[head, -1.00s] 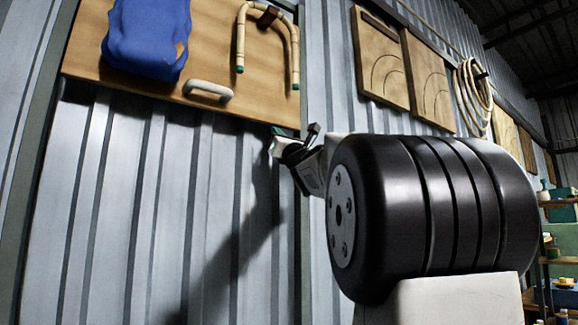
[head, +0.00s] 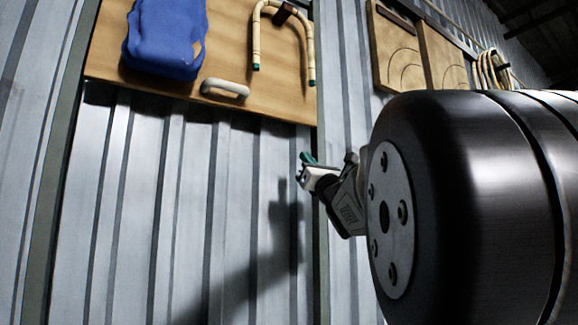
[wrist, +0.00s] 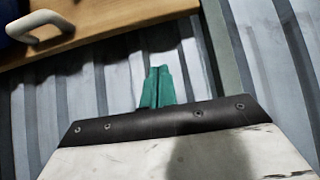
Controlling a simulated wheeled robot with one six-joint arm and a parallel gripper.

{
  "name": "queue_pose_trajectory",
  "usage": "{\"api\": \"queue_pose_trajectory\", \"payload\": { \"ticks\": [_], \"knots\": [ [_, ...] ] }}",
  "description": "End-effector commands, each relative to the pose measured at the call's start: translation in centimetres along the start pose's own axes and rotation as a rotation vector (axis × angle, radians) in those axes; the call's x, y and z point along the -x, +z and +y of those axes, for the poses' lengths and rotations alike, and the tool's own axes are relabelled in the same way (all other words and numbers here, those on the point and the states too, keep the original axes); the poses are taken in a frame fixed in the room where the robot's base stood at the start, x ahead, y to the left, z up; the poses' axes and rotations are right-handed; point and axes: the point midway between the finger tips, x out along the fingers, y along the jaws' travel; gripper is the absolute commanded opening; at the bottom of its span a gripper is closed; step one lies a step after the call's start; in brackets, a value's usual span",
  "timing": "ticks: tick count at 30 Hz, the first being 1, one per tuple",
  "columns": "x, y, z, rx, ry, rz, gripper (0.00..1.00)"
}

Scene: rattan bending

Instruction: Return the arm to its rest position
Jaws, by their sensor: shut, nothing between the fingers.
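My gripper (head: 307,160), with green fingertips, is in front of the corrugated metal wall in the head view, below the lower right corner of a wooden board. My large dark arm joint fills the right of that view and hides part of the arm. In the wrist view the green fingers of my gripper (wrist: 157,87) are together with nothing between them. They point toward the wall and the underside of the board.
The wooden board (head: 130,84) on the wall carries a white handle (head: 225,88), a blue bundle (head: 165,40) and a bent rattan piece (head: 256,40). More wooden panels (head: 395,60) and a rattan coil (head: 487,70) hang at right. The wall below the board is bare.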

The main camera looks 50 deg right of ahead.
Motion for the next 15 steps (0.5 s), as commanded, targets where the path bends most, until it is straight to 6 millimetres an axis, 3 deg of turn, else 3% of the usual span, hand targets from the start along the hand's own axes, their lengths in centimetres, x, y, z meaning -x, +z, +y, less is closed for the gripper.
{"api": "queue_pose_trajectory", "payload": {
  "ticks": [6, 15],
  "knots": [
    [1.55, -0.08, -0.05, 0.0, -0.001, 0.001, 0.0],
    [1.59, -0.17, -0.11, -0.041, -0.004, 0.005, 0.0]
  ]
}}
